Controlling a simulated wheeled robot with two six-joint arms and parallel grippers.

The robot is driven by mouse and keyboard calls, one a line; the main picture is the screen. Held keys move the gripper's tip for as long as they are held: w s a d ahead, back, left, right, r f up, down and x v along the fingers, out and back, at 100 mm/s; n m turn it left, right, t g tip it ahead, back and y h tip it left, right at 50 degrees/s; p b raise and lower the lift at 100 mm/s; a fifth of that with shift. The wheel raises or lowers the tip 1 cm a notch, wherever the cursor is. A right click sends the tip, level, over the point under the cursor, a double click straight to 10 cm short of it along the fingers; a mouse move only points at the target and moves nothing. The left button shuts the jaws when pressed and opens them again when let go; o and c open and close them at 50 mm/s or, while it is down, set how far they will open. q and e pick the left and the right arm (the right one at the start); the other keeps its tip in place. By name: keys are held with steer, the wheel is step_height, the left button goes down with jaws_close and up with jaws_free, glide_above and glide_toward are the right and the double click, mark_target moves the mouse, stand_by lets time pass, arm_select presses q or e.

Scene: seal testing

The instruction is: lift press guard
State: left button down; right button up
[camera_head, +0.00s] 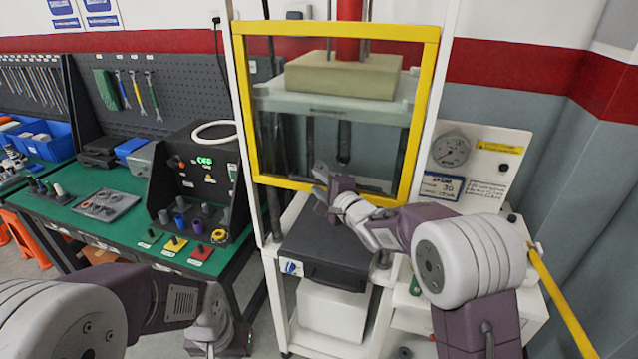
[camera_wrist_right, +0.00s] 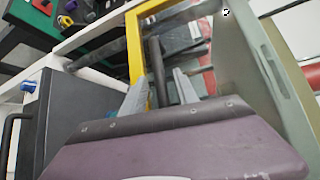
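The press guard is a clear panel in a yellow frame (camera_head: 345,30), upright in front of the press in the head view. Part of its yellow frame (camera_wrist_right: 136,50) shows in the right wrist view. My right gripper (camera_head: 318,181) is at the guard's lower bar, left of its middle; I cannot tell if it touches. In the right wrist view my right gripper (camera_wrist_right: 160,90) has its fingers apart, with a dark rod visible between them; I cannot tell its distance. My left arm is low at the left, and its fingertips are not visible.
A black block (camera_head: 325,250) stands below the guard. A pressure gauge (camera_head: 450,150) is on the right panel. A control box (camera_head: 200,175) and green bench (camera_head: 100,225) stand at left. A yellow rod (camera_head: 562,300) slants at the right.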

steer(key=b+v, duration=0.1)
steer(key=v, duration=0.8)
steer(key=shift+b, duration=0.3)
steer(key=s+d+f+n+g+h, duration=0.1)
steer(key=s+d+f+g+h, duration=0.2)
steer(key=s+d+f+h, duration=0.25)
steer(key=s+d+f+n+g+h, duration=0.1)
steer(key=s+d+f+g+h, duration=0.1)
steer(key=s+d+f, duration=0.45)
steer(key=s+d+f+n+g, duration=0.1)
steer(key=s+f+n+g, duration=0.7)
steer(key=s+f+n, duration=0.3)
steer(key=s+n, duration=0.1)
steer(key=s, duration=0.3)
steer(key=shift+d+f, duration=0.2)
steer(key=shift+d, duration=0.1)
